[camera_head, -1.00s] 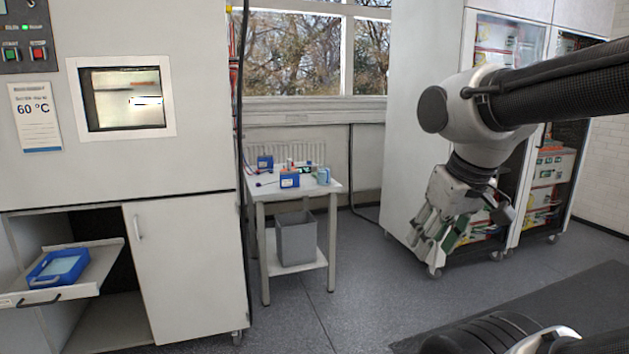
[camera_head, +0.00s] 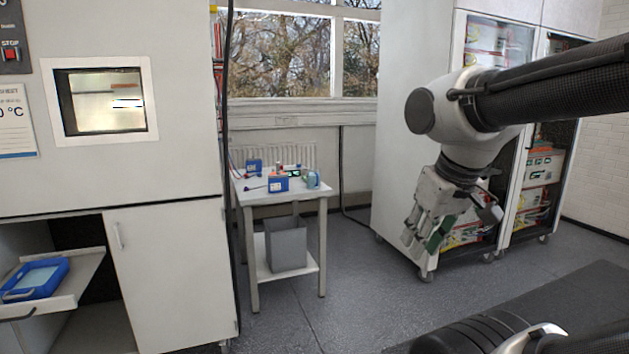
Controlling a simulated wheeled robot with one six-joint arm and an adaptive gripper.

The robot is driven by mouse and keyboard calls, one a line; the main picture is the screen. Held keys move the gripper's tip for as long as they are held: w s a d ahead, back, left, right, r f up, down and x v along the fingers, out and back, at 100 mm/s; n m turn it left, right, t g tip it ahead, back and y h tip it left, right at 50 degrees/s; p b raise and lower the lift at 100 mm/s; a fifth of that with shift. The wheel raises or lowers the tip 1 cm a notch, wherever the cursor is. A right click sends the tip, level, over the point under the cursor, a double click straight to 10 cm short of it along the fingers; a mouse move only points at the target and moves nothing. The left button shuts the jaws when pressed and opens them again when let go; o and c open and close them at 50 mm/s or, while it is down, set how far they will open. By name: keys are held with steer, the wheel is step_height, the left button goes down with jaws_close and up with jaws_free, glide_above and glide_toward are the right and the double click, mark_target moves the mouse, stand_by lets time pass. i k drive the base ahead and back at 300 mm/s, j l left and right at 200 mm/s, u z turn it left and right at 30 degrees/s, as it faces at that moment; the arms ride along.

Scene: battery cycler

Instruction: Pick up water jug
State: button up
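A small blue-grey vessel with what looks like a handle, probably the water jug (camera_head: 313,180), stands at the right end of the small white table (camera_head: 262,199). It is too small to make out clearly. My gripper (camera_head: 423,236) hangs pointing down on the right, in front of the tall cabinet and well apart from the table. Its fingers look spread, with a green pad showing on one, and nothing is seen between them.
A blue box (camera_head: 278,184) and other small items share the tabletop. A grey bin (camera_head: 286,246) sits on its lower shelf. A large white oven cabinet (camera_head: 170,270) stands left, with a pulled-out shelf holding a blue tray (camera_head: 36,278). Floor (camera_head: 370,300) before the table is clear.

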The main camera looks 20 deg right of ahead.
mark_target(313, 174)
steer(key=i+l, duration=3.05)
steer(key=i+u, duration=0.05)
